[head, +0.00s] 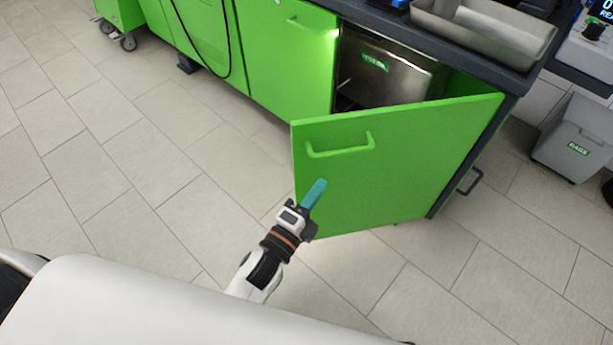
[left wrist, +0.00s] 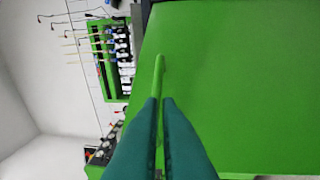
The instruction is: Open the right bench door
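The right bench door (head: 400,165) is a green panel standing partly open, swung out from the bench with its hinge side at the right. Its green bar handle (head: 340,147) is near the top left of the panel. My left gripper (head: 318,187) has teal fingers and is in front of the door, below the handle in the picture and apart from it. In the left wrist view, the fingers (left wrist: 160,100) have a narrow green gap between them. The handle (left wrist: 159,72) shows past their tips, beside the green door face (left wrist: 235,85). My right gripper is out of view.
Inside the opening is a metal box (head: 385,70) with a green label. A closed green door (head: 285,60) is left of it. A metal tray (head: 485,30) sits on the dark bench top. A grey bin (head: 572,140) stands at the right. Tiled floor is clear at the left.

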